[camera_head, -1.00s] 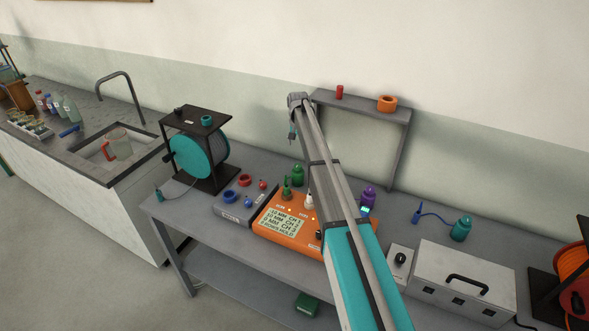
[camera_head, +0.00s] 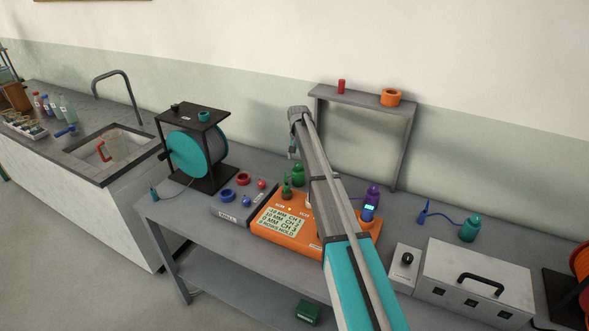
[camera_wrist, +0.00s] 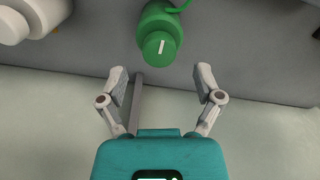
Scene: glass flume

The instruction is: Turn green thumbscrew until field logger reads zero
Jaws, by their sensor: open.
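An orange box with a lit display (camera_head: 281,228), apparently the field logger, sits on the grey bench. Its display shows several lines of text in MM and CH, too small to read surely. A dark green upright part (camera_head: 286,188) stands on the box, with a brighter green one (camera_head: 298,174) behind. In the wrist view a green round knob (camera_wrist: 159,47) with a white mark on its end lies beyond my fingertips. I cannot tell which green part this is. My gripper (camera_wrist: 160,85) is open, its fingers apart and empty, not touching the knob. In the head view it (camera_head: 292,148) hangs above the bench's back.
My arm hides part of the box's right side. A grey shelf frame (camera_head: 402,150) rises behind. A teal reel (camera_head: 188,154) stands left; a white case (camera_head: 472,282) is at right.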

